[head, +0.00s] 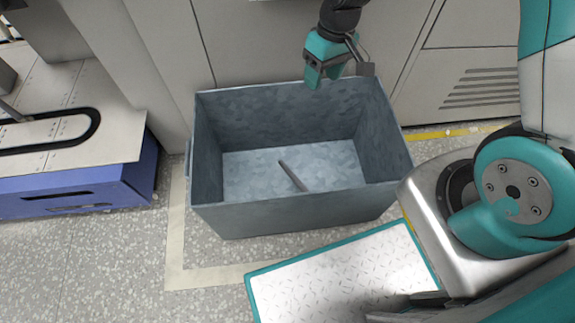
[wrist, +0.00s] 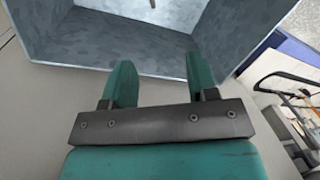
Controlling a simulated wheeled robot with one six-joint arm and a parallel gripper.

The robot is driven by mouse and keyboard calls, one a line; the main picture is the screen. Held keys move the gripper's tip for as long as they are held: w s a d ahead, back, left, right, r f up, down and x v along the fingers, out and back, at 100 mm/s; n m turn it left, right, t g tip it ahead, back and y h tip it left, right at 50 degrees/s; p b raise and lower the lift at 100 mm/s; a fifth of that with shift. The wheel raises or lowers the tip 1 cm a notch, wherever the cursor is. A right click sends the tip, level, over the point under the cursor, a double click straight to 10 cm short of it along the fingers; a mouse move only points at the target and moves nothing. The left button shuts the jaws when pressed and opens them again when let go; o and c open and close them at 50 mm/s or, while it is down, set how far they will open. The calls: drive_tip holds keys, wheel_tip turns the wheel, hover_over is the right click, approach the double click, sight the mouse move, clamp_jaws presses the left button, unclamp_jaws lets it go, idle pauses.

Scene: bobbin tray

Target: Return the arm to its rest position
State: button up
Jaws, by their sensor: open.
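My gripper (head: 325,75) is teal with a dark wrist and hangs above the far rim of a grey metal bin. In the wrist view my gripper (wrist: 158,82) shows two teal fingers spread apart with nothing between them. The grey bin (head: 300,208) stands on the floor, and part of it shows in the wrist view (wrist: 110,45). A thin dark rod-like object (head: 292,176) lies in the bin, apart from my gripper.
Grey cabinet panels (head: 255,45) stand right behind the bin. A blue crate (head: 85,192) is at the left under a light surface with a black loop track (head: 50,145). Pale tape (head: 177,235) marks the speckled floor around the bin.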

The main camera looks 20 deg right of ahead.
drive_tip(key=shift+r, duration=0.4)
drive_tip(key=s+a+r+n+y, duration=0.15)
drive_tip(key=s+a+r, duration=0.25)
drive_tip(key=s+r, duration=0.55)
drive_tip(key=s+a+r+n+y, duration=0.15)
drive_tip(key=s+a+r, duration=0.25)
drive_tip(key=s+r, duration=0.55)
wheel_tip(320, 180, up, 31)
drive_tip(key=p, duration=3)
drive_tip(key=shift+t+h, duration=0.3)
